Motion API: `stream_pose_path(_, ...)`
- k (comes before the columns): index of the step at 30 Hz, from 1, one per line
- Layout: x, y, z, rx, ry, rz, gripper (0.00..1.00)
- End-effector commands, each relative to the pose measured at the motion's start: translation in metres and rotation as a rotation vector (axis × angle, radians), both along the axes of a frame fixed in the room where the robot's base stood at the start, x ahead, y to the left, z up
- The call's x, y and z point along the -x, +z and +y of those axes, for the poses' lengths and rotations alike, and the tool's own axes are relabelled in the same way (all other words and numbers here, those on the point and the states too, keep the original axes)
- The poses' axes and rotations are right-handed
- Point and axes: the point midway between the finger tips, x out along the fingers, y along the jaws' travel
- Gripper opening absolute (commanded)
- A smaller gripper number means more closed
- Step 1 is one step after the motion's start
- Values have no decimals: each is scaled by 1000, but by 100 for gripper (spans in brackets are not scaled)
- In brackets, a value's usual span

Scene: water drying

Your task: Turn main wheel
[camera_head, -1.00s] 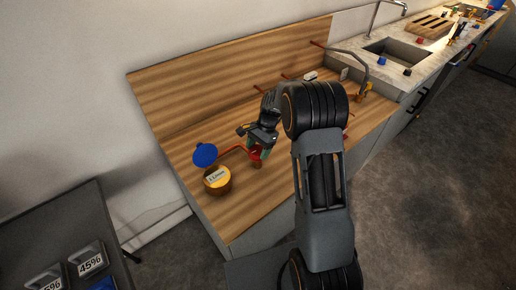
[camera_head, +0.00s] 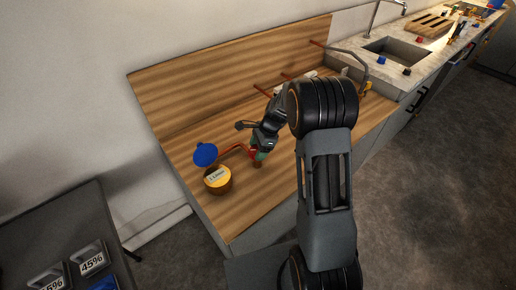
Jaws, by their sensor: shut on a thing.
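A red wheel (camera_head: 252,153) sits at the right end of a red pipe on the wooden counter, mostly hidden by my gripper. My gripper (camera_head: 261,155) points down at it, with greenish fingertips at the wheel, and is shut on it. How the fingers sit on the wheel is too small to tell. The red pipe (camera_head: 235,149) runs left from the wheel towards a round orange container with a white label (camera_head: 217,179). A blue round disc (camera_head: 205,154) stands tilted just behind the container.
The wooden counter (camera_head: 225,218) is clear at its front. Several red pipes (camera_head: 262,90) stick out near the wooden back panel (camera_head: 230,80). A sink (camera_head: 390,52) with a tap is at the back right. A dark table with percentage-marked cards (camera_head: 92,263) stands at lower left.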

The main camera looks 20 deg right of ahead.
Motion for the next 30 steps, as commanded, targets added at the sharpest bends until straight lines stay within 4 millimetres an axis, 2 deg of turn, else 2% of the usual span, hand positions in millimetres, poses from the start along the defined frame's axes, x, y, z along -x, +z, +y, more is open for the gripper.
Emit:
stream_pose_path(10,-1,1,-1,2,-1,-6,43)
stream_pose_path(11,-1,1,-1,2,-1,-6,69)
stream_pose_path(18,-1,1,0,1,0,-3,92)
stream_pose_path(26,0,1,0,0,0,-2,92)
stream_pose_path(30,-1,12,-5,0,-1,-4,92)
